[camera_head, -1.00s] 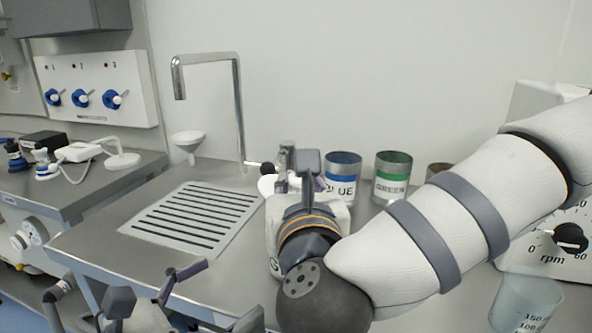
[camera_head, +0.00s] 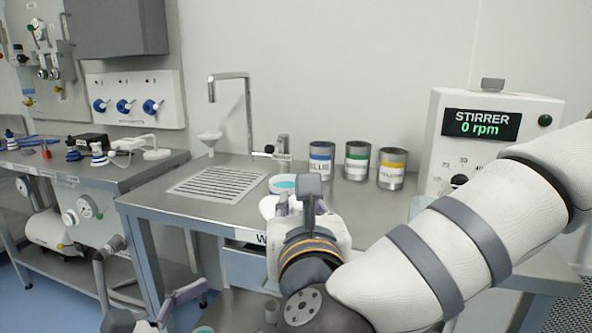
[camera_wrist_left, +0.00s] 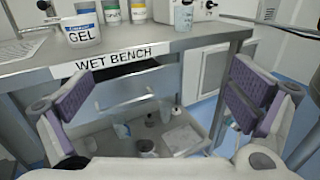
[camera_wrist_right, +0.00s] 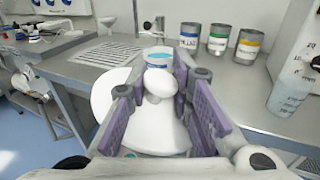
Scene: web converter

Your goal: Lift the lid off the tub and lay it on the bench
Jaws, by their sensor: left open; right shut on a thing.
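The tub (camera_head: 283,183) stands uncovered on the bench (camera_head: 150,204), cyan contents showing. It also shows in the right wrist view (camera_wrist_right: 158,58), and the left wrist view shows its GEL label (camera_wrist_left: 80,38). The white lid (camera_wrist_right: 106,92) is off the tub, its round knob (camera_wrist_right: 160,82) between the fingers of my right gripper (camera_wrist_right: 152,88). The lid is in front of the tub, near the bench's front edge; its height is unclear. In the head view my right gripper (camera_head: 300,200) mostly hides it. My left gripper (camera_wrist_left: 165,92) is open and empty, low before the bench.
Blue (camera_head: 321,162), green (camera_head: 357,160) and yellow (camera_head: 391,168) labelled cans stand behind the tub. A stirrer (camera_head: 482,125) is at the right, a beaker (camera_wrist_right: 290,90) near it. The drain grille (camera_head: 218,184) lies left; bare bench surrounds it. A shelf with vessels lies below the bench.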

